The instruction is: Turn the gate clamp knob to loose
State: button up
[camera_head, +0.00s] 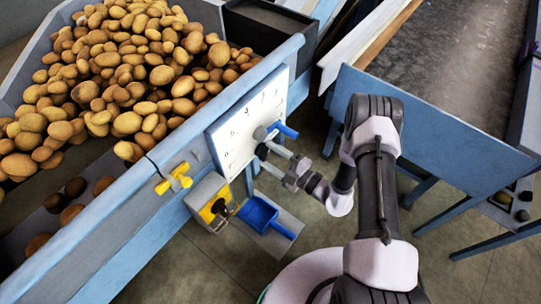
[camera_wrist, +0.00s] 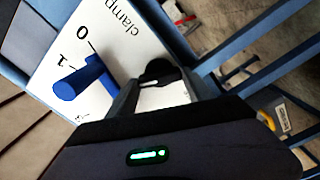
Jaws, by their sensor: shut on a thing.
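A white panel (camera_head: 240,128) with printed numbers is fixed to the blue side of the grader. A black knob (camera_head: 262,152) sits low on it, and it shows in the wrist view as a dark round knob with a pale line (camera_wrist: 160,73). The word "clamp" is printed near it there. My gripper (camera_head: 272,156) is shut on this knob, one finger on each side, partly hiding it. Which setting the pale line marks cannot be told.
A blue lever handle (camera_head: 285,131) sticks out close above my gripper; in the wrist view it is left of the fingers. A blue-framed conveyor (camera_head: 440,115) stands right.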

jog(key=n, duration=0.5)
jog(key=shift+f, duration=0.1)
jog(key=shift+n, duration=0.3)
dwell(0.4)
jog(key=o, duration=1.4)
jog(key=shift+c, duration=0.2)
jog(key=shift+d, duration=0.1)
jog(key=p+v, duration=0.3)
jog(key=v, duration=1.4)
jog(key=shift+s, duration=0.2)
